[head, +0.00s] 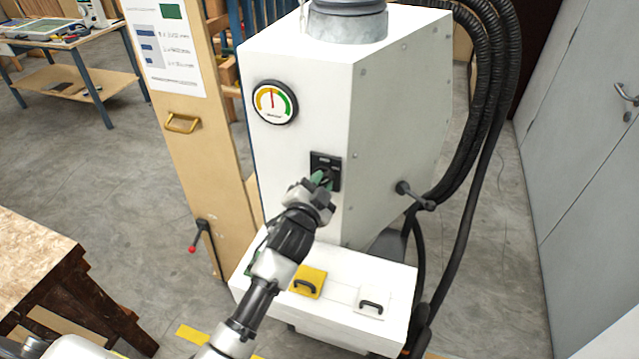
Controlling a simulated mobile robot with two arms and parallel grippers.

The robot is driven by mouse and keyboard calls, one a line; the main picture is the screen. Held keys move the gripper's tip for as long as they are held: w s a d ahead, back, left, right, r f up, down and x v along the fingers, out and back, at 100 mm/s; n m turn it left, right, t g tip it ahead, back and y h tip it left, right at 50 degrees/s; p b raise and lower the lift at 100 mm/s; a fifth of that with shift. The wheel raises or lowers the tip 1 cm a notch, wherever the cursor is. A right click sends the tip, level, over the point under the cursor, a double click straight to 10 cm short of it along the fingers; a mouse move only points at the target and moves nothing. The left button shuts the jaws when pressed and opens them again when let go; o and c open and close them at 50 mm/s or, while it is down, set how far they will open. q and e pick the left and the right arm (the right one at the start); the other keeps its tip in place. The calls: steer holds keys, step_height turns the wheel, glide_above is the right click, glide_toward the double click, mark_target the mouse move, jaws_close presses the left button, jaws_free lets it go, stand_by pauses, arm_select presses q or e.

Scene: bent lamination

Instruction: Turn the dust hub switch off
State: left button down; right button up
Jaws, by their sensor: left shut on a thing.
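The dust hub (302,65) is a tall white box in the middle of the head view. Its switch (326,164) is a small black plate on the front face, near the right edge and below the round gauge. My left gripper (322,179) is at the switch, its fingertips against the middle of the plate and shut on the switch's knob. The gripper and wrist hide most of the knob, so its angle cannot be told. Something green shows between the fingers. My right gripper is not in view.
The round gauge (274,102) is above the switch. A white ledge (340,318) with a yellow handled lid (307,282) juts out below. Black hoses (508,90) hang on the right. A wooden bench (30,250) stands at left. Grey floor is clear at right.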

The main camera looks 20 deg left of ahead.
arm_select(q)
steer(key=n, duration=0.4)
steer(key=shift+n, duration=0.3)
steer(key=shift+n+p, duration=0.45)
steer(key=shift+n, duration=1.45)
steer(key=c, duration=1)
jaws_free()
steer(key=shift+c, duration=0.2)
steer(key=s+b, duration=0.3)
steer(key=s, duration=0.7)
steer(key=shift+s, duration=0.4)
